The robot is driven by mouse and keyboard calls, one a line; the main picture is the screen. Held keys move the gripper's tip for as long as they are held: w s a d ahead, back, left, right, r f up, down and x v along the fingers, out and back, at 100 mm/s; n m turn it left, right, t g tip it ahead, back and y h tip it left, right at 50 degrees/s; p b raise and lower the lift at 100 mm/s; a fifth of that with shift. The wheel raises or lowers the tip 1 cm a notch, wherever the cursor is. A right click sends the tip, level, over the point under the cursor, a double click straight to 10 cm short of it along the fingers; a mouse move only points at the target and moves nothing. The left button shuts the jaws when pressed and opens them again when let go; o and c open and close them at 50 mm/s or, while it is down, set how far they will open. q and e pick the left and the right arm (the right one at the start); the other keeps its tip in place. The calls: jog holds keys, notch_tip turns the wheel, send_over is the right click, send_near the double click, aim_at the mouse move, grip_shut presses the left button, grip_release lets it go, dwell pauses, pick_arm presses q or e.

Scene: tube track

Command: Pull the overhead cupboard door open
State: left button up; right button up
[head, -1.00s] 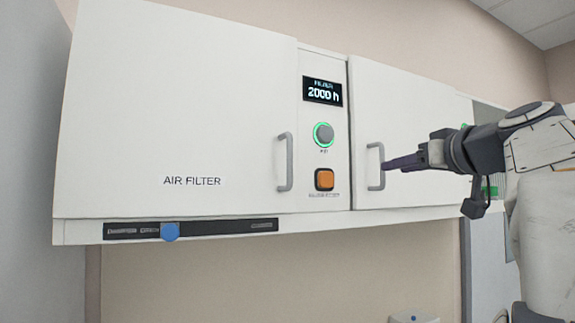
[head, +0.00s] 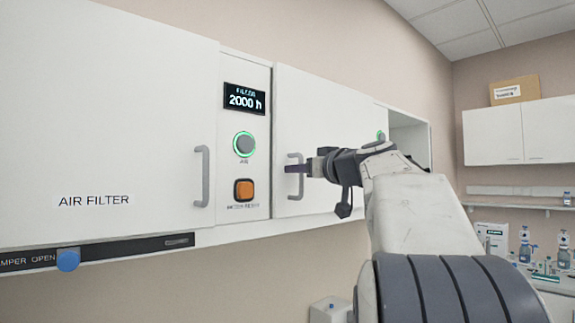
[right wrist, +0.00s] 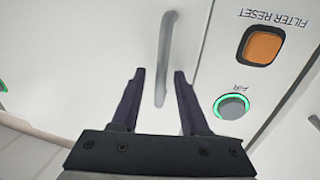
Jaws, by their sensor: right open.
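The overhead cupboard door (head: 330,120) is a white panel right of the control strip and looks closed. Its grey vertical bar handle (head: 295,208) is near its left edge. My right gripper (head: 290,168) comes from the right and is at the handle, with its dark fingers partly covering the bar. In the right wrist view the gripper (right wrist: 159,76) is open, and the handle (right wrist: 165,45) runs between the two fingers, apart from both. How deep the bar sits between them is hard to tell. My left gripper is not in view.
The air filter door (head: 100,120) with its own handle (head: 202,178) is on the left. Between the doors are a display (head: 244,99), a round green-ringed button (head: 244,145) and an orange button (head: 243,190). A damper slider with a blue knob (head: 68,259) runs below.

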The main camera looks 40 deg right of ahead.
grip_shut()
dwell(1.4)
